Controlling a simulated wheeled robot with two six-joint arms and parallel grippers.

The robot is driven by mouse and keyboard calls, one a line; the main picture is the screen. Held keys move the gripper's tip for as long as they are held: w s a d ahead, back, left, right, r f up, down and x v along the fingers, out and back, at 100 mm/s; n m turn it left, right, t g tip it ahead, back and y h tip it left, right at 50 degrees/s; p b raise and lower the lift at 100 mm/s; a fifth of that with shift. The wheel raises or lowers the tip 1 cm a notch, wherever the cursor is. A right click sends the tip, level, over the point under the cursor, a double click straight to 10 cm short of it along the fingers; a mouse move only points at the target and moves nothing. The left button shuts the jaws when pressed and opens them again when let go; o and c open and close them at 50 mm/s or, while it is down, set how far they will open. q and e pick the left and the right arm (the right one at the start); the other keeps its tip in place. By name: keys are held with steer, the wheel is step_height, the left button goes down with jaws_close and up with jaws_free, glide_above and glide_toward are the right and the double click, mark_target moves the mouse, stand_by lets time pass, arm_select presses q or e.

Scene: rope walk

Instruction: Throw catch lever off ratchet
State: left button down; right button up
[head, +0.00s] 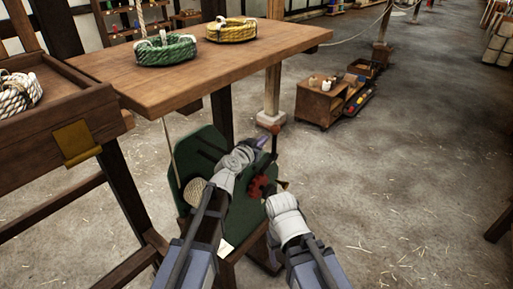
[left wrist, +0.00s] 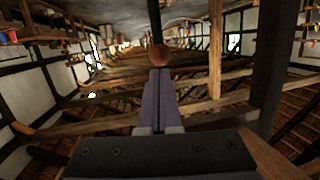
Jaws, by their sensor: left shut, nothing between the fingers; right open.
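A green frame (head: 190,152) stands below the wooden table, with a red toothed ratchet wheel (head: 258,187) on its right side. A dark upright lever with a round brown knob (head: 276,129) rises beside the wheel. My left gripper (head: 263,140) is shut and empty, its fingertips just left of the lever near the knob. In the left wrist view the knob (left wrist: 161,55) shows right beyond the shut fingers (left wrist: 160,75); I cannot tell if they touch. My right gripper (head: 284,188) is open, low beside the wheel; its fingers are mostly hidden behind its wrist.
A wooden table (head: 205,80) above the frame bears a green rope coil (head: 165,50) and a yellow rope coil (head: 231,30). A wooden tray (head: 60,125) with white rope stands at left. A small wooden cart (head: 318,105) stands behind.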

mark_target(273, 131)
arm_select(q)
steer(key=b+x, duration=0.1)
steer(key=x, duration=0.5)
stand_by(0.3)
